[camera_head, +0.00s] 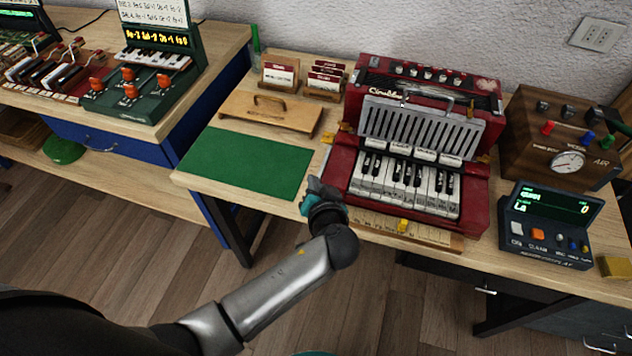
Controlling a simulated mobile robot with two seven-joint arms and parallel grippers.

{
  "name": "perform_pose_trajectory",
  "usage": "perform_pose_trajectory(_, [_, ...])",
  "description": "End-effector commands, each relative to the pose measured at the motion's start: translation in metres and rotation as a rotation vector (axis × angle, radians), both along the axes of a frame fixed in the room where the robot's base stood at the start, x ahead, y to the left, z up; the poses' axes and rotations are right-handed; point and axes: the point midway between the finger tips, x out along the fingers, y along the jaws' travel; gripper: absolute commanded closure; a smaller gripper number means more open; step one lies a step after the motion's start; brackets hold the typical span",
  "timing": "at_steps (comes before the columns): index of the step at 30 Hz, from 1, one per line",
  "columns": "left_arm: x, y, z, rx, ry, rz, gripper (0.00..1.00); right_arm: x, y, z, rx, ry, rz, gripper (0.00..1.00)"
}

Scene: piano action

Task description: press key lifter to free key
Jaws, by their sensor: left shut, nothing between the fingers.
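A red accordion-like instrument (345,167) stands on the wooden workbench, with a grey grille (420,127) and a row of white and black piano keys (400,188). A pale wooden strip (365,219) with a small yellow tab (403,226) runs along its front edge; I cannot tell whether this is the key lifter. My left gripper (316,186) is shut and empty beside the left front corner of the instrument, left of the keys. The picture is too small to tell whether it touches the red case. My right gripper is not in view.
A green mat (245,162) and a wooden board with a handle (270,115) lie left of the instrument. A digital display box (550,225) and a wooden gauge box (560,150) stand to the right. Card holders (280,74) stand behind. The mat is clear.

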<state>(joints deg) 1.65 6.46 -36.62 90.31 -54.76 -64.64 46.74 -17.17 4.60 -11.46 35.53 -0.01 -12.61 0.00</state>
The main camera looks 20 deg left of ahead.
Motion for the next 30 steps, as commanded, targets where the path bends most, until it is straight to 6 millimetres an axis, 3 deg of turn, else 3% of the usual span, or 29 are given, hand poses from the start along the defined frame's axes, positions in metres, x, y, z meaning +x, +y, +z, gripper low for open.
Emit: perform_pose_trajectory(30, [0.0023, -0.0010, -0.0095, -0.001, 0.003, -0.002, 1.00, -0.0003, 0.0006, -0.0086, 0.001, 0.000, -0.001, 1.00])
